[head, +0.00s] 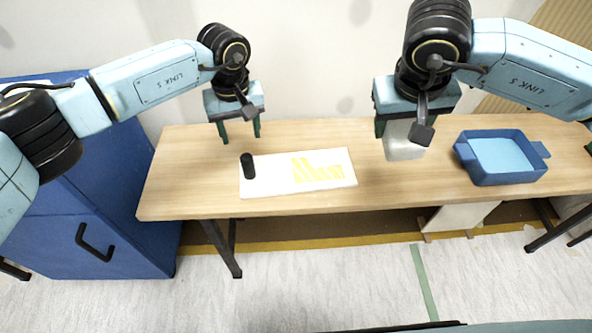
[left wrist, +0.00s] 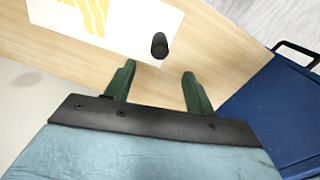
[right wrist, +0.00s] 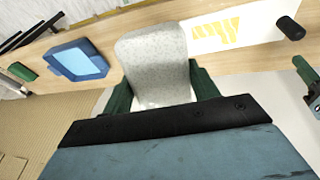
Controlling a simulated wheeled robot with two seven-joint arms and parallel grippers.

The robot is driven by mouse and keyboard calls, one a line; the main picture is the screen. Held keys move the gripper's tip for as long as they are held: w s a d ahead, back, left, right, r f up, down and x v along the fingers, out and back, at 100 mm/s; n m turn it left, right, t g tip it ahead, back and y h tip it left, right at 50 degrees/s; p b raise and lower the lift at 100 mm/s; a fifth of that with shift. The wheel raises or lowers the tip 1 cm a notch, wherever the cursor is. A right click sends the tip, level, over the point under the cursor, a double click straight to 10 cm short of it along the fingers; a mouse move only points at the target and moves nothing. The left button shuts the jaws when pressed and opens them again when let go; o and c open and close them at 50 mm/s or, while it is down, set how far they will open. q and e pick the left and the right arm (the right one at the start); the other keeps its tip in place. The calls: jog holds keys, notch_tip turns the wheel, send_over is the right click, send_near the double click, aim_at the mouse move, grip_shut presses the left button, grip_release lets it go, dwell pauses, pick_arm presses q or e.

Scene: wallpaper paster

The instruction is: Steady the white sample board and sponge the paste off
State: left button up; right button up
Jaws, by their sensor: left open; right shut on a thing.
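The white sample board (head: 270,183) lies on the table with yellow paste (head: 318,171) on its middle and right part. A black upright knob (head: 248,166) stands at the board's left end. My left gripper (head: 240,137) is open and empty, above the table behind the knob; the knob (left wrist: 160,46) shows beyond its fingertips in the left wrist view. My right gripper (head: 403,133) is shut on a pale grey sponge (head: 404,148), right of the board and apart from it. The sponge also fills the middle of the right wrist view (right wrist: 155,62).
A blue tray (head: 515,177) with light blue inside, apparently water, stands at the table's right. The wooden table (head: 190,180) is clear left of the board and between board and tray. A blue cabinet (head: 110,235) stands left of the table.

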aim_at(248, 164)
pick_arm(q)
notch_tip(248, 164, down, 12)
jog(key=b, duration=0.7)
jog(key=shift+d, duration=0.1)
jog(key=shift+r, duration=0.1)
grip_shut()
grip_release()
dwell(0.4)
